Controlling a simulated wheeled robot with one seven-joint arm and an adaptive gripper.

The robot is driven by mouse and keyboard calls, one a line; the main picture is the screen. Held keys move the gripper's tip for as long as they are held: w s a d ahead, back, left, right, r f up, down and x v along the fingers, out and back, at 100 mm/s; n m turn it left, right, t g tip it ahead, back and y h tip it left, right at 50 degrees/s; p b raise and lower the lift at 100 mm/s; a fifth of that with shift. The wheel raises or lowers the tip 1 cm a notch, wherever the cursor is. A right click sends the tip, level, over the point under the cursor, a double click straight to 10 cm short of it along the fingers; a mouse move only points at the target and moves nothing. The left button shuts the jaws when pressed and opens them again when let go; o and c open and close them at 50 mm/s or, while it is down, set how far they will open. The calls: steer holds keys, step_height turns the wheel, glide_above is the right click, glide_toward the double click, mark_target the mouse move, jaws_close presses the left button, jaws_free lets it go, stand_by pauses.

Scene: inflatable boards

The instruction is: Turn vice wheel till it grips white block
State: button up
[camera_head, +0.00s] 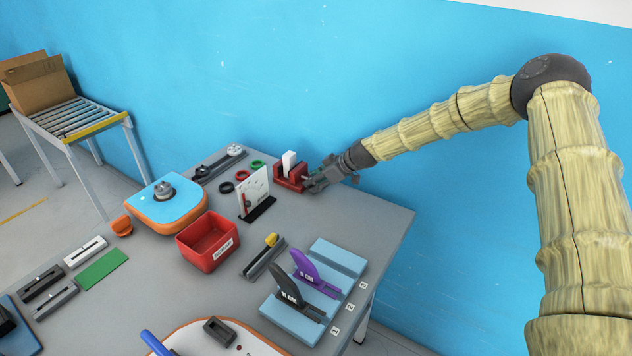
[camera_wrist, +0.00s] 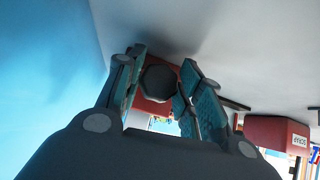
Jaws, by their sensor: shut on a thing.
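The red vice (camera_head: 290,178) stands at the back of the grey table, near the blue wall. The white block (camera_head: 289,162) is upright in the vice, between its jaws; I cannot tell whether the jaws touch it. My gripper (camera_head: 312,184) is at the right end of the vice, where the wheel is, and mostly hides the wheel in the head view. In the wrist view the dark round wheel (camera_wrist: 159,84) sits between the two fingers of my gripper (camera_wrist: 158,92), with the red vice (camera_wrist: 152,106) behind it. My gripper is shut on the wheel.
A white upright panel (camera_head: 254,192) on a black base stands just in front of the vice. A red bin (camera_head: 208,241), labelled SCRAP, is nearer. Dark, red and green rings (camera_head: 241,175) lie left of the vice. The table right of the vice is clear; the blue wall is close behind.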

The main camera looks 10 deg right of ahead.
steer(key=shift+w+r+m+g+y+b, duration=0.1)
steer(key=shift+w+m+g+y+b, duration=0.3)
steer(key=shift+b, duration=1.15)
steer(key=shift+s+r+g+y+b, duration=0.15)
steer(key=shift+r+g+y+b, duration=0.15)
steer(key=shift+y, duration=0.1)
steer(key=o, duration=1)
steer(key=shift+f, duration=0.1)
steer(key=shift+s, duration=0.1)
steer(key=v, duration=1.2)
